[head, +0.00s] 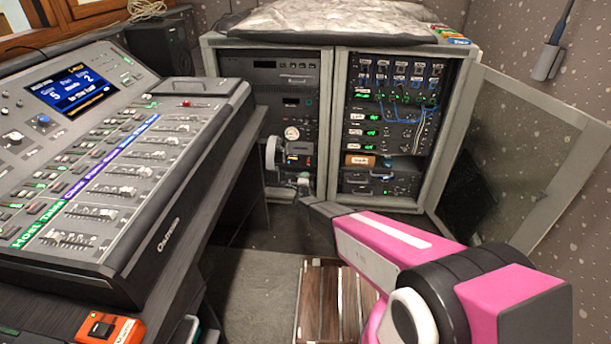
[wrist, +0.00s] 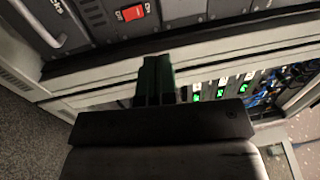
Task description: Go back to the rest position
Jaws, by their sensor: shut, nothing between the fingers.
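My gripper (head: 288,168) shows beyond my pink arm in the head view, in front of the equipment racks and small in the picture. In the wrist view my gripper's dark fingers (wrist: 155,80) are together with nothing between them. They point toward the rack front, near a panel with a red switch (wrist: 130,13). I cannot tell whether they touch it. The lighting console (head: 150,150) with its faders and lit screen (head: 75,90) stands on the desk at the left, apart from my gripper.
Two grey rack cabinets (head: 327,130) stand at the back, the right one with its mesh door (head: 515,150) open. An orange box (head: 110,328) lies by the console's front edge. A slatted wooden piece (head: 318,303) is on the floor. Some carpet (head: 250,285) is clear.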

